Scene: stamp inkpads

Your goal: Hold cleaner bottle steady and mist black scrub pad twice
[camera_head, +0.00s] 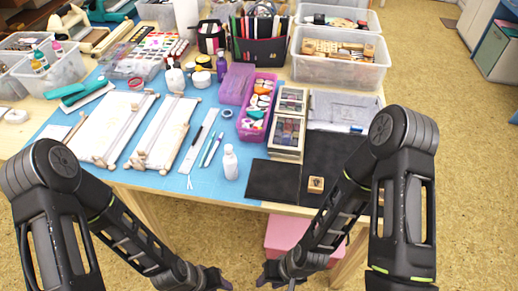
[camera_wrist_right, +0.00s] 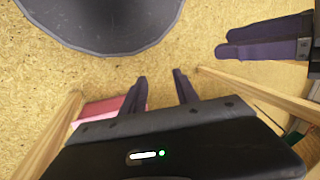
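A white bottle with a white cap (camera_head: 230,162) stands upright near the front edge of the table. Another white bottle (camera_head: 174,77) stands further back; I cannot tell which is the cleaner. A flat black pad (camera_head: 270,181) lies at the front edge, beside a larger black sheet (camera_head: 328,158); I cannot tell which is the scrub pad. My right gripper (camera_head: 265,279) is low in front of the table; its fingers are apart and empty in the right wrist view (camera_wrist_right: 160,88). My left gripper (camera_head: 224,284) faces it, seen edge-on in the wrist view (camera_wrist_right: 222,43).
A small wooden stamp block (camera_head: 316,184) sits on the black sheet. Ink palettes (camera_head: 287,133), a pink bin (camera_head: 257,107) and clear bins (camera_head: 340,68) crowd the back and right. White boards (camera_head: 110,127) lie left. A pink box (camera_head: 290,241) stands under the table.

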